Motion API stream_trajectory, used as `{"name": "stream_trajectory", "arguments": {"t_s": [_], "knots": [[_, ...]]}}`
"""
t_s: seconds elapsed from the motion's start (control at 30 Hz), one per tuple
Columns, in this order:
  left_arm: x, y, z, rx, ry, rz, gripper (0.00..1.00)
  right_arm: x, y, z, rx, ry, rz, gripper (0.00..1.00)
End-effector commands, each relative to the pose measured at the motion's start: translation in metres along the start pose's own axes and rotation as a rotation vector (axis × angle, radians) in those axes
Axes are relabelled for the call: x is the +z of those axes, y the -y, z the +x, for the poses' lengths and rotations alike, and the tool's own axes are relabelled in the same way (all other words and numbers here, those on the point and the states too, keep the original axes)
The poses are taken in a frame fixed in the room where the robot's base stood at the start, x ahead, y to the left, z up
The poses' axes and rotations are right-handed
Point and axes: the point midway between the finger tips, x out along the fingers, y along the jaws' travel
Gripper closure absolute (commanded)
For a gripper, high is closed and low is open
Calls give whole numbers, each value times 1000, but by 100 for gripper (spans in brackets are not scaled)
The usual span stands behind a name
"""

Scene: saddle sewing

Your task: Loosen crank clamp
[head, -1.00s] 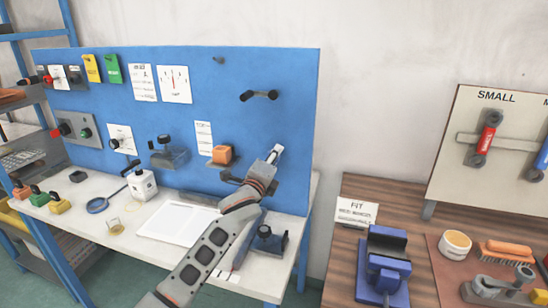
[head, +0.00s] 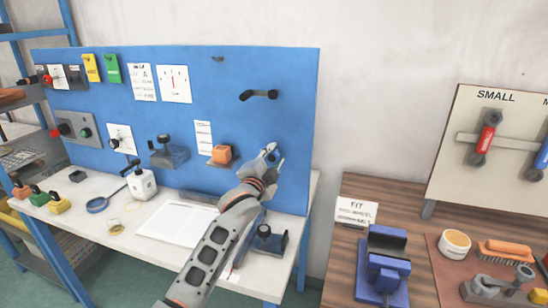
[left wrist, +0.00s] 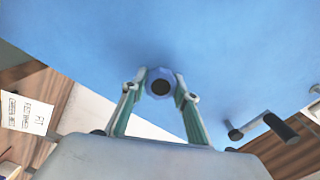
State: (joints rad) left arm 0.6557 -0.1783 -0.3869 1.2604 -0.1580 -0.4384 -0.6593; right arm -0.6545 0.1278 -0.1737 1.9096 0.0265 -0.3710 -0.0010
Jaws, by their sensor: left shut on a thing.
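My left gripper (head: 271,153) is at the lower right part of the blue board. In the left wrist view its two teal-grey fingers (left wrist: 159,92) close on the sides of a blue-grey faceted knob (left wrist: 160,75) with a dark centre. The knob stands against the blue surface. A black crank handle (head: 258,95) is on the board above the gripper. It also shows at the right in the left wrist view (left wrist: 270,127), apart from the fingers. My right gripper is not in view.
A blue-grey device (head: 265,240) stands on the white bench below my arm. A wooden table (head: 345,265) with a blue vise-like fixture (head: 384,265) is at the right.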

Motion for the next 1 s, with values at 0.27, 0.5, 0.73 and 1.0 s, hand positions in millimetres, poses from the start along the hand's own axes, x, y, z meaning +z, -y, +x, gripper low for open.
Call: {"name": "stream_trajectory", "arguments": {"t_s": [0.27,0.5,0.73,1.0], "knots": [[1,0,0,1,1,-67,92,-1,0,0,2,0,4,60],[1,0,0,1,1,-75,92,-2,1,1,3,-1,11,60],[1,0,0,1,1,-74,66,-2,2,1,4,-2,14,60],[1,0,0,0,1,-73,53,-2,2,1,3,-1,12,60]]}}
